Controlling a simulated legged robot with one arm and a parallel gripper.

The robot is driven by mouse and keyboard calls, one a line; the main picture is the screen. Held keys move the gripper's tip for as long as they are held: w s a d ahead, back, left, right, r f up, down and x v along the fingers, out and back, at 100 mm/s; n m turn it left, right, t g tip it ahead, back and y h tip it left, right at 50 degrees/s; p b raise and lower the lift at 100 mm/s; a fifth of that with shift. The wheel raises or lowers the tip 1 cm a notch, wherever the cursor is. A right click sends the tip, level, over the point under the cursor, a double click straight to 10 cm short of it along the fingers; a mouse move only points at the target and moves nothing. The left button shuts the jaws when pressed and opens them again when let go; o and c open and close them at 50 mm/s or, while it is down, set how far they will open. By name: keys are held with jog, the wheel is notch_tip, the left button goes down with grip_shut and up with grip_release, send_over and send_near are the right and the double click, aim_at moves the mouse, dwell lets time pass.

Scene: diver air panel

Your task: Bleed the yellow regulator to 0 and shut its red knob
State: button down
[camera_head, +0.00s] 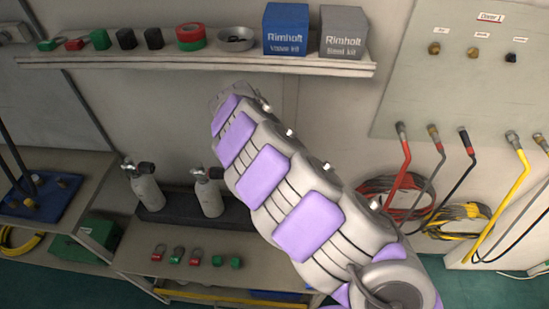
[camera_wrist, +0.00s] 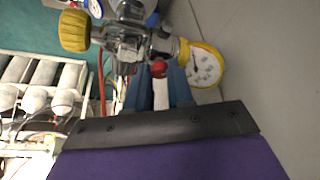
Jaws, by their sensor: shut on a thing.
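In the wrist view the yellow regulator has a ribbed yellow knob (camera_wrist: 74,30) at upper left and a chrome body (camera_wrist: 127,42). Its white-faced gauge with a yellow rim (camera_wrist: 203,66) is at right; the needle is too small to read. The small red knob (camera_wrist: 159,68) sits below the chrome body. My gripper (camera_wrist: 158,74) reaches up from below with its blue-grey fingers on either side of the red knob, shut on it. In the head view my arm hides the gripper, and I cannot make out the regulator.
In the head view a shelf (camera_head: 190,64) holds a blue box (camera_head: 286,29), a grey box (camera_head: 343,32) and small parts. Two small cylinders (camera_head: 146,188) stand below. Hoses hang from a panel (camera_head: 455,85) at right. The wrist view shows several grey cylinders (camera_wrist: 42,73) at left.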

dwell(0.4)
jog(key=c, duration=1)
grip_release()
jog(key=shift+r, duration=0.1)
